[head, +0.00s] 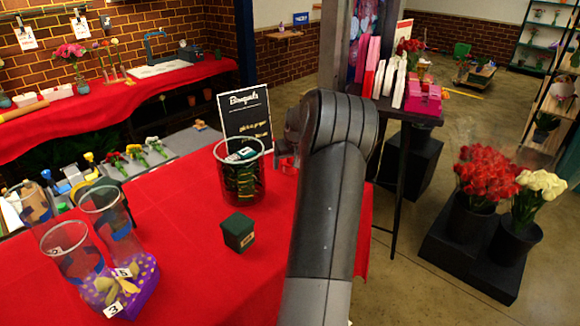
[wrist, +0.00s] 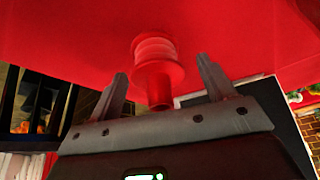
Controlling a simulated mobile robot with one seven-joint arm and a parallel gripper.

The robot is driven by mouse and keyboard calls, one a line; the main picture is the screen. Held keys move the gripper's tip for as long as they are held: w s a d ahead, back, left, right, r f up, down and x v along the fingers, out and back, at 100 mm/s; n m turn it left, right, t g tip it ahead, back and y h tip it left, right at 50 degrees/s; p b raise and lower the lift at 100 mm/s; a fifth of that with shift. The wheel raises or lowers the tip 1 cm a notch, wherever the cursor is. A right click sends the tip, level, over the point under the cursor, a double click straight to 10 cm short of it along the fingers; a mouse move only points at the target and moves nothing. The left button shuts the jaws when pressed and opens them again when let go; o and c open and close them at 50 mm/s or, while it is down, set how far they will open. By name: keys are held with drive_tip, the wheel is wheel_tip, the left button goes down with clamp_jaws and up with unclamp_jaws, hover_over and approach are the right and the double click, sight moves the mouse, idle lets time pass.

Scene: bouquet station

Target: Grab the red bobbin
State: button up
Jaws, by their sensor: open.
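The red bobbin (wrist: 154,52) stands on the red cloth in the wrist view, with round flanges and a paler band around its middle. My gripper (wrist: 161,72) is open, with one finger to each side of the bobbin's lower part in the picture. No finger visibly touches it, and I cannot tell how deep it sits between them. In the head view a bit of red, seemingly the bobbin (head: 287,164), shows just left of my arm. My gripper there is mostly hidden behind my arm.
A clear cylinder (head: 226,190) with dark contents stands left of the bobbin, before a black sign (head: 246,112). A dark green box (head: 238,232) sits nearer. Clear vases (head: 72,255) stand at left by a purple dotted block (head: 143,285). The red table (head: 200,285) is bare at front centre.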

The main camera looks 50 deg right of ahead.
drive_tip(key=shift+c, duration=0.4)
drive_tip(key=c, duration=1)
drive_tip(key=shift+o, duration=0.2)
drive_tip(key=shift+r, duration=0.2)
